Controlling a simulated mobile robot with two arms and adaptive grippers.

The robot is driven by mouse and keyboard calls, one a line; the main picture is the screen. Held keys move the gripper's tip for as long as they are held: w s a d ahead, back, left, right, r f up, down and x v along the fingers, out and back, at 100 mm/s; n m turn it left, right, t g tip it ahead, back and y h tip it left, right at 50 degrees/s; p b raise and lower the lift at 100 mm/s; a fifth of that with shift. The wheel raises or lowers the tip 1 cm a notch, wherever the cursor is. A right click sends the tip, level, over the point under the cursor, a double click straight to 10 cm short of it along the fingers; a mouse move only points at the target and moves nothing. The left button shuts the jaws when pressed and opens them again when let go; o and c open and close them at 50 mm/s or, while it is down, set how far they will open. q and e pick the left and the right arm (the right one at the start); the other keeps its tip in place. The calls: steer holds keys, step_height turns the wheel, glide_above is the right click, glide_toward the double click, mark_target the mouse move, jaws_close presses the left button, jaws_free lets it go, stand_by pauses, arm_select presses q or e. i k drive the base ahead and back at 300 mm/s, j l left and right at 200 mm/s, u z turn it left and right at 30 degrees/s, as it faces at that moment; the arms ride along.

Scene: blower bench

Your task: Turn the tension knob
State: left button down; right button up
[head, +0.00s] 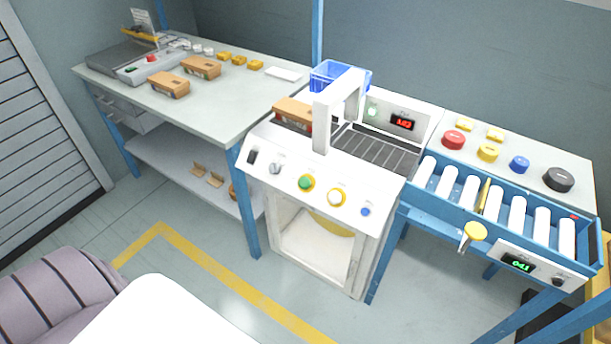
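No knob has a tension label I can read, so I cannot tell which one is the tension knob. A grey knob (276,168) sits on the sloped front panel of the white machine (318,199), beside a black switch (252,157). A small dark knob (557,281) sits right of the green display (518,263) on the roller conveyor's front. A yellow-headed handle (474,232) sticks out from the conveyor's front. Neither of my grippers is in view.
Green (306,182), white (336,197) and blue (365,211) buttons share the panel. A white arch (323,117) stands over the machine's slatted bed. Boxes stand on the left table (205,105). A blue bin (340,76) is behind. Floor in front is clear.

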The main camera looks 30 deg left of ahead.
mark_target(275, 168)
steer(key=u, duration=1.25)
